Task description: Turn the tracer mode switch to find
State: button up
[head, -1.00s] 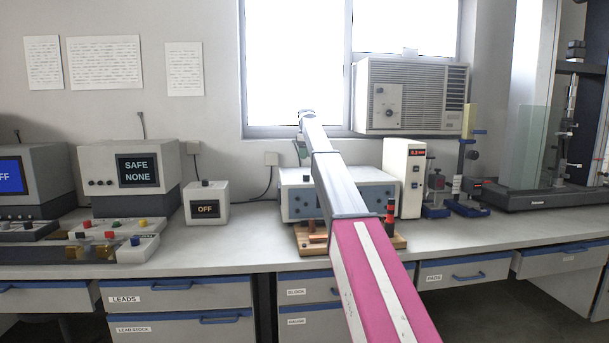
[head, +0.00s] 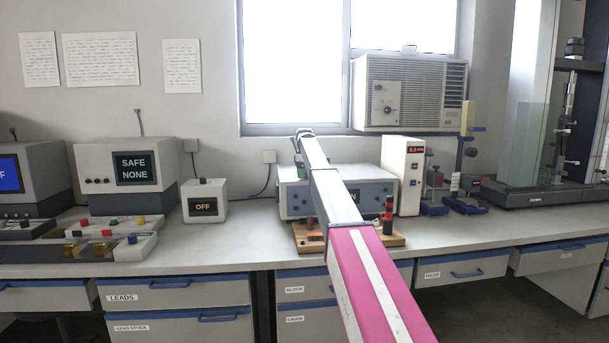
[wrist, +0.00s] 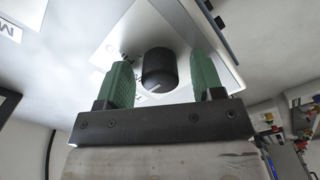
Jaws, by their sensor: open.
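In the wrist view, a round black knob (wrist: 159,68) with a pale pointer line stands on a light plate (wrist: 130,48). Dark lettering beside it is partly hidden and I cannot read it. My gripper (wrist: 160,75) is open, with one green finger on each side of the knob and a visible gap on both sides. In the head view, my gripper (head: 299,147) is at the far end of my arm, by the blue-fronted instrument (head: 368,195). The knob between my fingers cannot be made out there.
A small box reading OFF (head: 205,205) stands left of the instrument. A monitor reading SAFE NONE (head: 133,168) is further left. A wooden board (head: 393,240) lies in front of the instrument, and a white unit with a red display (head: 402,185) stands to its right.

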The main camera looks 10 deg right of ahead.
jog(key=c, duration=0.9)
jog(key=shift+m, duration=0.4)
jog(key=m, duration=0.5)
jog(key=shift+m, duration=0.3)
jog(key=m, duration=0.5)
jog(key=shift+m, duration=0.4)
jog(key=o, duration=0.9)
